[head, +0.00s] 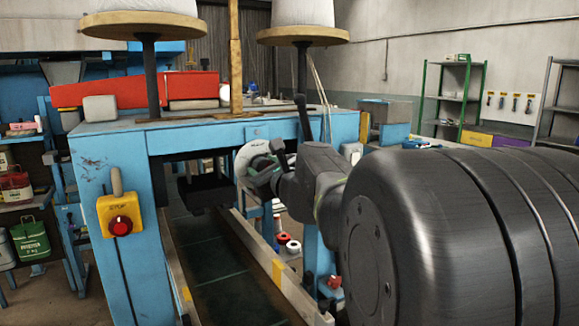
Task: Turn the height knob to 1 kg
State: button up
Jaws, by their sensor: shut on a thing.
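A pale round dial plate (245,158) sits under the blue machine table, at the right end of the conveyor. My gripper (268,170) is at the right side of this dial, with my dark arm reaching in from the right. The gripper is shut on the height knob in front of the dial. The knob is mostly hidden by the fingers, and its pointer and the dial's markings are too small to read.
The blue machine table (205,137) spans above a dark conveyor belt (215,265) with pale side rails. A yellow box with a red stop button (120,225) is on the left leg. Thread cones stand above. Shelves (455,95) are at the back right.

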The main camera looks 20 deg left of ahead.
dwell(0.3)
jog(key=o, duration=1)
jog(key=v, duration=1.3)
jog(key=shift+s+d+f+b, duration=0.1)
jog(key=shift+s+d+b, duration=0.15)
jog(key=shift+d+b, duration=0.1)
jog(key=shift+a, duration=0.1)
jog(key=x, duration=1.3)
jog(key=shift+w+a+p, duration=0.3)
jog(key=shift+p, duration=0.05)
